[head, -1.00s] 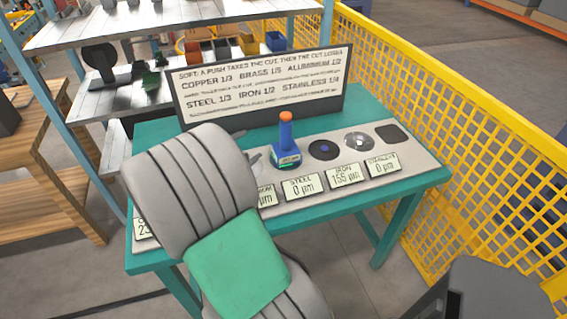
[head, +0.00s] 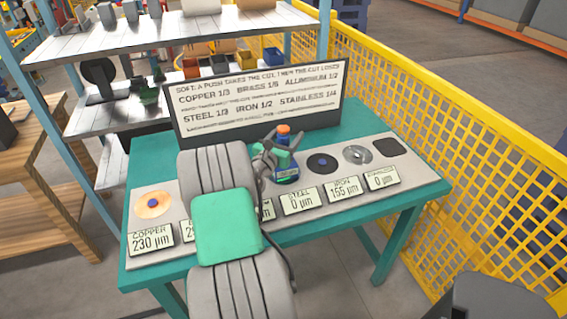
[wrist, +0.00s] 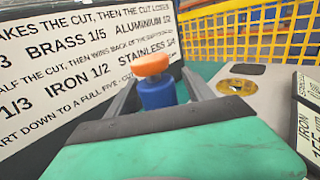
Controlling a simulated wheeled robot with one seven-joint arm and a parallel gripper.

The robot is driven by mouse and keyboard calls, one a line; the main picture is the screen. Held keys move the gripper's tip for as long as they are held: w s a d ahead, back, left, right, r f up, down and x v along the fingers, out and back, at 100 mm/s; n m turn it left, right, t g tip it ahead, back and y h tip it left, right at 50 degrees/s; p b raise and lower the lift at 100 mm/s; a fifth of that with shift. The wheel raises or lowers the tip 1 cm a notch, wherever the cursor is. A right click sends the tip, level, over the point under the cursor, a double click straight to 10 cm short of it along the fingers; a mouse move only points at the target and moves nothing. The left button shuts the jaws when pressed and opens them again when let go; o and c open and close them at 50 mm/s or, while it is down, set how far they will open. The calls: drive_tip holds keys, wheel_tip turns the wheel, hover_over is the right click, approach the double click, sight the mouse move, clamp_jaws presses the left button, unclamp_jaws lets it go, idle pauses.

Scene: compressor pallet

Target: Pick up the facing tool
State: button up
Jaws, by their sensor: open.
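The facing tool (head: 283,150) is a blue body with an orange knob on top. It stands upright on the pale panel of the teal table, and its lower part is partly hidden by my gripper. In the wrist view the orange knob and blue upper body of the tool (wrist: 157,94) show straight ahead, between the fingers. My gripper (head: 270,152) is open, with its fingers around the upper part of the tool, one on each side. I cannot tell whether either finger touches it.
A sign board (head: 255,102) stands close behind the tool. A copper disc (head: 153,203), a dark disc (head: 322,163) and a silver disc (head: 357,154) lie on the panel (head: 410,162), with readout plates (head: 301,199) in front. A yellow mesh fence (head: 470,150) runs along the right.

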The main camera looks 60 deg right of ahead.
drive_tip(key=shift+d, duration=0.1)
drive_tip(key=shift+c, duration=0.3)
clamp_jaws()
idle(0.9)
drive_tip(key=shift+w+r, duration=0.1)
drive_tip(key=shift+r, duration=0.1)
